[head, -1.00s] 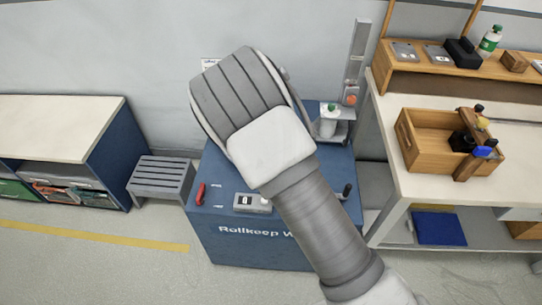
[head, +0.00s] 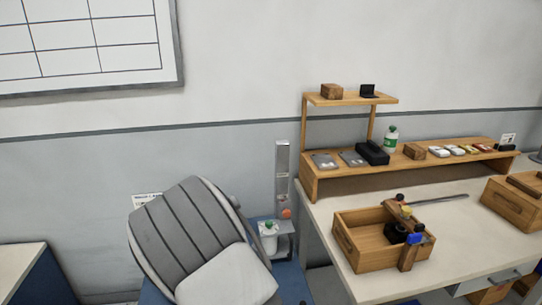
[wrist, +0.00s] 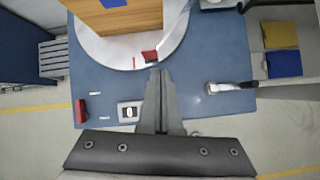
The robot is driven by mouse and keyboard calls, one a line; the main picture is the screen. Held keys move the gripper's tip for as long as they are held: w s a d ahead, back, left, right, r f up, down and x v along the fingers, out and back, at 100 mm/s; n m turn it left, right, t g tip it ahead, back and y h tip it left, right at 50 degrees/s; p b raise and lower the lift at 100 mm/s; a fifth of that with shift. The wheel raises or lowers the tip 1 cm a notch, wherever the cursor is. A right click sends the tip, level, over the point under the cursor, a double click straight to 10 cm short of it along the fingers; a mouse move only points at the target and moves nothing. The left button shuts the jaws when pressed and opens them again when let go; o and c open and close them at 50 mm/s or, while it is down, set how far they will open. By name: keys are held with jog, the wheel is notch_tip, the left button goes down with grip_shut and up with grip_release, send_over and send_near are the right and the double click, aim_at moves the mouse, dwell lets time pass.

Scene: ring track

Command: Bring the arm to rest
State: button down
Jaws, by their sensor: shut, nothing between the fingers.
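My gripper (wrist: 158,82) shows in the wrist view with its two fingers together and nothing between them. It hangs over the blue cabinet (wrist: 222,110), with its tips near the edge of a pale round disc (wrist: 178,45) on it. A wooden block (wrist: 120,17) with a blue patch stands on the disc. A red piece (wrist: 149,55) shows close by the fingertips. I cannot tell whether the fingers touch anything. In the head view my grey arm is at the lower left and hides the gripper and most of the cabinet.
A workbench (head: 455,215) stands on the right with an open wooden box (head: 372,268) and a wooden shelf (head: 308,178). A white bottle (head: 268,238) stands beside an upright grey post (head: 282,165). In the wrist view a grey slatted stool (wrist: 53,60) is left of the cabinet.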

jog(key=s+d+r+m+h, duration=0.1)
jog(key=s+d+r+m, duration=0.1)
jog(key=d+r+m, duration=0.8)
jog(key=s+d+r+m+h, duration=0.1)
jog(key=s+d+r+m, duration=0.1)
jog(key=d+r+m, duration=0.85)
jog(key=s+d+r+m, duration=0.2)
jog(key=s+m, duration=0.3)
jog(key=s, duration=0.3)
jog(key=s+d+r+m, duration=0.3)
jog(key=s+d+m, duration=0.2)
jog(key=s, duration=0.3)
jog(key=s+d+r+m+g, duration=0.1)
jog(key=s+d+r+m, duration=0.2)
jog(key=s+m, duration=0.2)
jog(key=s, duration=0.2)
jog(key=shift+s+d+r+m+y, duration=0.15)
jog(key=shift+s+r+m+y, duration=0.1)
jog(key=shift+s+m+y, duration=0.15)
jog(key=shift+a, duration=0.2)
